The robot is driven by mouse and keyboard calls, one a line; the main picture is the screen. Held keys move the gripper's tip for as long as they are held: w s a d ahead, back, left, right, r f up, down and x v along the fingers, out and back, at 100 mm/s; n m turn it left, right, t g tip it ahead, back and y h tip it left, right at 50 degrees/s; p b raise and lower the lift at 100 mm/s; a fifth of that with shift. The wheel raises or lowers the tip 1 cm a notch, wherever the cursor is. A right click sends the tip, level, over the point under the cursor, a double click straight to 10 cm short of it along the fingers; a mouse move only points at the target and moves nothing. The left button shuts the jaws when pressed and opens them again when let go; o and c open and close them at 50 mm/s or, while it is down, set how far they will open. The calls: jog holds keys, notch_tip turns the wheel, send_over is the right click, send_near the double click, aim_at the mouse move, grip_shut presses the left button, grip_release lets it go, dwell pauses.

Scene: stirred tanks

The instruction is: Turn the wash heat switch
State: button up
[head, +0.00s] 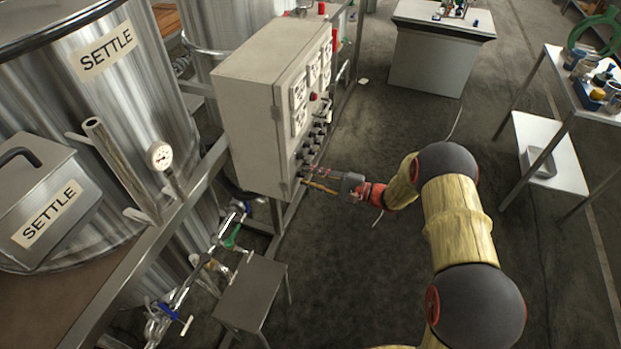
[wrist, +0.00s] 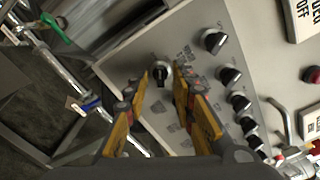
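The control cabinet (head: 255,115) is a light box with knobs, gauges and a red button on its front face. In the wrist view a dark rotary switch with a pale ring (wrist: 161,73) sits near the panel's lower corner, between my fingertips. Its label is too small to read, so I cannot tell if it is the wash heat switch. My gripper (wrist: 162,84) has its yellow fingers apart on either side of this switch; contact is not clear. In the head view my gripper (head: 305,181) is at the lower part of the panel.
Several more black knobs (wrist: 230,76) line the panel beside the switch. A red button (wrist: 312,75) and a lever handle (wrist: 283,117) are farther right. Steel tanks marked SETTLE (head: 110,110) and pipes with valves (head: 200,262) stand left. A small metal stool (head: 250,292) is below the cabinet.

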jog(key=shift+c, duration=1.4)
jog(key=c, duration=0.4)
